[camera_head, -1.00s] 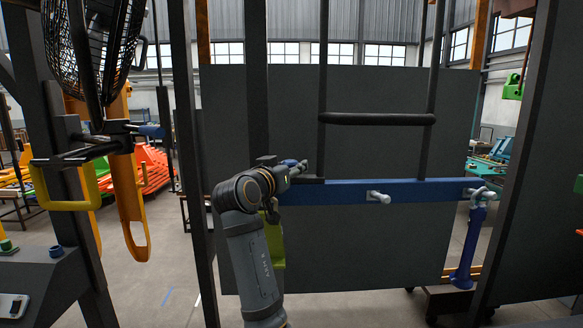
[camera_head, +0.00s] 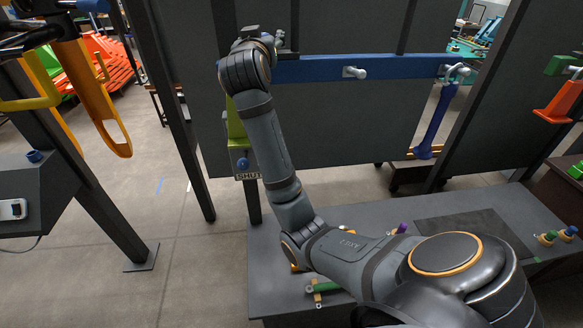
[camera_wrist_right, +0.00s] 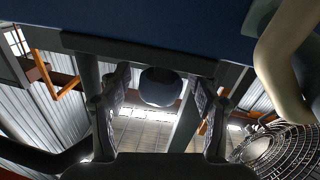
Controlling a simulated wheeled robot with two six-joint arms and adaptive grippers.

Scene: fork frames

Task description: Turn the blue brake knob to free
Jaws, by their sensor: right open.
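A dark blue round knob (camera_wrist_right: 160,87) shows in the right wrist view between the two fingers of my right gripper (camera_wrist_right: 161,100). The fingers are apart on either side of it, and I see no clear contact. In the head view my right gripper (camera_head: 267,39) is at the left end of the blue crossbar (camera_head: 312,68), partly hidden by my wrist. Another blue knob (camera_head: 243,163) sits lower, on a green bracket (camera_head: 236,125) above a "SHUT" label (camera_head: 247,176). I cannot tell from markings which knob is the brake knob. My left gripper is out of view.
A silver handle (camera_head: 355,72) stands out from the crossbar. A blue hanging lever (camera_head: 436,122) is at its right end. A dark bench (camera_head: 275,285) with small fittings lies below my arm. Dark posts (camera_head: 175,110) stand to the left. An orange loop (camera_head: 105,100) hangs farther left.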

